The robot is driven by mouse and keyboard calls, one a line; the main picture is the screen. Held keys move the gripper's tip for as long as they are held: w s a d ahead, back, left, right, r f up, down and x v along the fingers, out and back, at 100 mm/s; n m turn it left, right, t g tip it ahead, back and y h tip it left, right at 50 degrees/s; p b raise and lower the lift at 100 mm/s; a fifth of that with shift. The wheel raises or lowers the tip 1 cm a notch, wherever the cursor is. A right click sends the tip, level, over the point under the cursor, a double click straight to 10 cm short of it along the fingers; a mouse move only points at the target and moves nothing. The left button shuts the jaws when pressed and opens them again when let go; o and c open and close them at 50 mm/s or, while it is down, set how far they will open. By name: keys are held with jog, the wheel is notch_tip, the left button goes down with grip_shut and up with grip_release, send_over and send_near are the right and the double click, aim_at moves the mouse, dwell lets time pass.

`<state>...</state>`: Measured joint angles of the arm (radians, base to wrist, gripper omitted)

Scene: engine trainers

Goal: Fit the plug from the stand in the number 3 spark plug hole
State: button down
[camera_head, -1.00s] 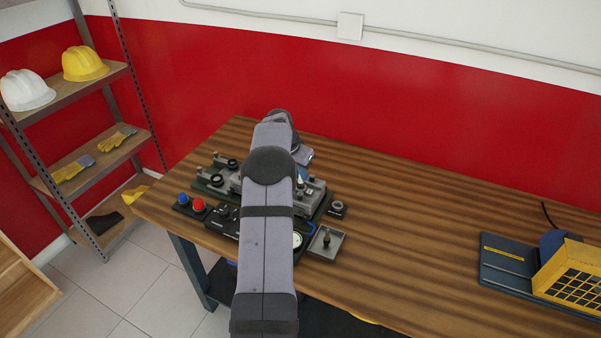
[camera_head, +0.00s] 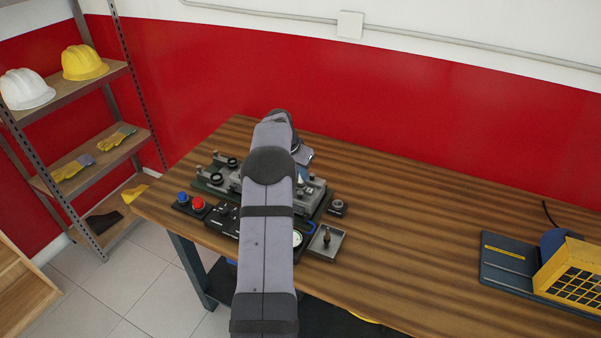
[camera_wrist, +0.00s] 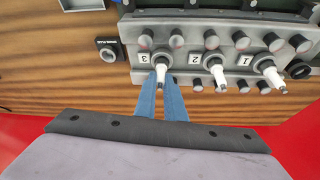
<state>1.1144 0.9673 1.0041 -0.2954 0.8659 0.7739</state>
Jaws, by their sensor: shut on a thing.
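In the wrist view my gripper (camera_wrist: 162,82) is shut on a white-bodied spark plug (camera_wrist: 161,67). The plug stands at the grey engine block (camera_wrist: 187,57), beside the label 3 (camera_wrist: 144,58), in line with the number 3 position. Its lower end is hidden, so I cannot tell how deep it sits. Similar white plugs stand at number 2 (camera_wrist: 218,72) and number 1 (camera_wrist: 270,72). The black spark plug stand (camera_wrist: 108,49) shows a ring with no plug in it; the stand also shows in the head view (camera_head: 338,208).
Dark round knobs line the block near the plugs. A grey tray (camera_head: 327,243) with a small dark upright part lies at the block's right front. Red and blue buttons (camera_head: 190,201) are at its left.

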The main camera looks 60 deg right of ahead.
jog(key=c, duration=1.4)
grip_release()
jog(key=shift+o, duration=0.2)
jog(key=shift+r, duration=0.1)
jog(key=shift+r+p, duration=2.35)
jog(key=shift+r, duration=1.05)
